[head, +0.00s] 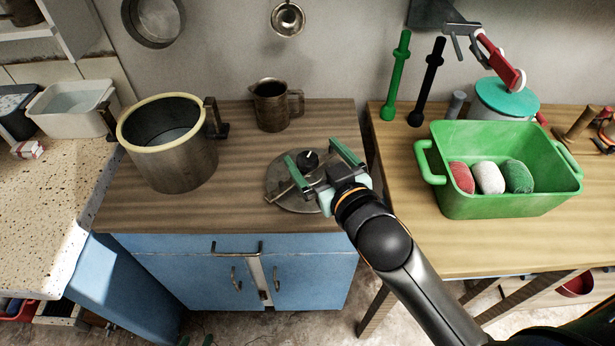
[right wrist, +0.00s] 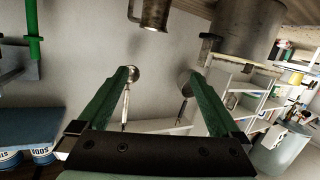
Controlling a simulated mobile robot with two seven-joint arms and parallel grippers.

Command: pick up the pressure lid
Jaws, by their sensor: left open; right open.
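The pressure lid (head: 276,179) is a round, grey metal disc with a dark knob (head: 308,158). It lies on the wooden top of the blue cabinet in the head view. My right gripper (head: 311,150) is over it and partly hides its right side. Its two green fingers are apart, with the knob between them in the picture; I cannot tell whether they touch it. In the right wrist view the open fingers (right wrist: 159,76) show with nothing held, and I cannot make out the lid there. My left gripper is not in view.
A large pot (head: 178,165) with a pale rim stands left of the lid. A metal jug (head: 270,108) stands behind it. A green tub (head: 490,205) with several coloured balls is on the table to the right. Wood in front of the lid is clear.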

